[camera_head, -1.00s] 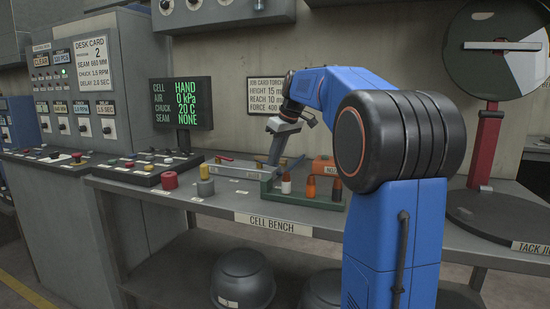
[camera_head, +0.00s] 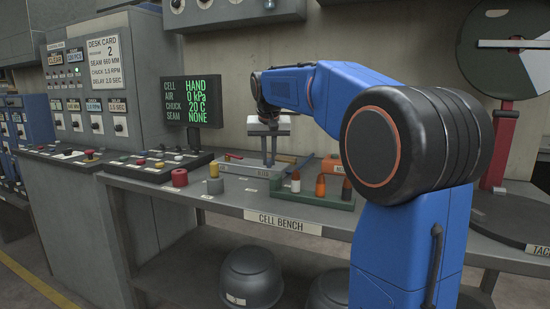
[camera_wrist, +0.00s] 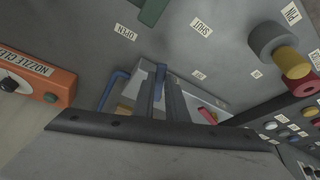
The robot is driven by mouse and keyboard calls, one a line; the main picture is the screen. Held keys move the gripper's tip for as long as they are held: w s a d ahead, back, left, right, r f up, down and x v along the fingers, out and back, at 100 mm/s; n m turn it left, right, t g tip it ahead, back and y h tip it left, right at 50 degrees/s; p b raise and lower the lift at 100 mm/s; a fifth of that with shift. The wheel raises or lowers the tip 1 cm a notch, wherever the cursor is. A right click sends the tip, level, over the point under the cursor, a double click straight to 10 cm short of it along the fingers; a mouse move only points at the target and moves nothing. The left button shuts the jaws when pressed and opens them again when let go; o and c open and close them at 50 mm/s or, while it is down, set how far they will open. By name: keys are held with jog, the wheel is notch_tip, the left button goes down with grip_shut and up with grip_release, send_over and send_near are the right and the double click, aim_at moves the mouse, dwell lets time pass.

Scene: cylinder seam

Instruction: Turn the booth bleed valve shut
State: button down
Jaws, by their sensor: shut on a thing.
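My gripper (camera_head: 268,162) points straight down over the grey tray (camera_head: 240,169) on the bench. In the wrist view its fingers (camera_wrist: 164,78) reach into this tray between a blue bent handle (camera_wrist: 112,88) and a red handle (camera_wrist: 207,115). I cannot pick out the booth bleed valve with certainty in either view.
Right of the tray stands a green rack (camera_head: 312,200) with several small bottle-like pieces, with an orange box (camera_head: 333,165) behind. At left are a grey and yellow post (camera_head: 215,180), a red knob (camera_head: 179,177) and a button panel (camera_head: 150,168). The screen (camera_head: 198,102) reads HAND, 0 kPa.

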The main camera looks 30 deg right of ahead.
jog(key=shift+w+a+m+g+h, duration=0.25)
jog(key=shift+w+a+m, duration=0.15)
jog(key=shift+m, duration=0.45)
jog(key=shift+w+a+m+g+h, duration=0.25)
jog(key=shift+a+m, duration=0.2)
jog(key=shift+m, duration=0.35)
jog(key=shift+w+a+m+g+h, duration=0.1)
jog(key=shift+w+a+m+h, duration=0.1)
jog(key=shift+w+a+m, duration=0.45)
jog(key=shift+s+d+m, duration=0.2)
jog(key=shift+s+m, duration=0.05)
jog(key=shift+m, duration=0.05)
jog(key=c, duration=1.8)
grip_release()
jog(key=shift+o, duration=0.2)
jog(key=shift+r, duration=0.1)
jog(key=v, duration=1.7)
jog(key=shift+r, duration=0.1)
